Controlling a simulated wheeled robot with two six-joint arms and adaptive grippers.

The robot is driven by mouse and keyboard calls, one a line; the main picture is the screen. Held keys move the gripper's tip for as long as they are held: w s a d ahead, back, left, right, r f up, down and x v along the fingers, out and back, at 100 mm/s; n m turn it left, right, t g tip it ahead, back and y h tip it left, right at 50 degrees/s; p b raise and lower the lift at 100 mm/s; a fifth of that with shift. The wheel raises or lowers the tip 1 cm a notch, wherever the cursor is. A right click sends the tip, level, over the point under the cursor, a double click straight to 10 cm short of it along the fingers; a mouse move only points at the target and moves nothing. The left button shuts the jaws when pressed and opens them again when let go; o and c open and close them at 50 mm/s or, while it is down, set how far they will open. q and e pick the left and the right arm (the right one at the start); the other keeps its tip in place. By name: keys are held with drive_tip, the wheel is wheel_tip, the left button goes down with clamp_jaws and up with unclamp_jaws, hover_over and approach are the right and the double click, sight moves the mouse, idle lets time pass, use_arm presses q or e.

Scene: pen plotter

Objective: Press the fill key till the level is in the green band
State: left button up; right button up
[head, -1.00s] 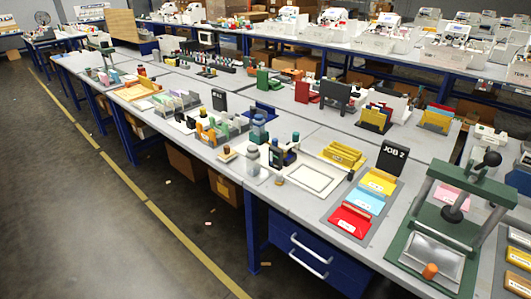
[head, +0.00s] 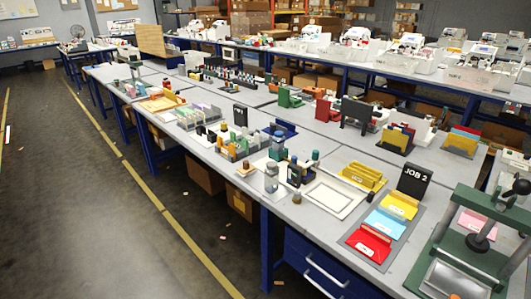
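Neither of my grippers shows in the head view. I cannot make out a fill key, a level or a green band at this distance. A small dark device with bottle-like tops (head: 295,172) stands on the near bench. Beside it are a grey bottle (head: 271,178) and a blue-green bottle (head: 278,148). I cannot tell whether any of these carries the key.
The long bench (head: 325,150) is crowded. A green press (head: 480,240) stands at the right, beside a black JOB 2 sign (head: 413,180) and red (head: 368,243), blue and yellow trays. A white frame (head: 328,199) lies nearby. Open floor (head: 70,220) is at the left.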

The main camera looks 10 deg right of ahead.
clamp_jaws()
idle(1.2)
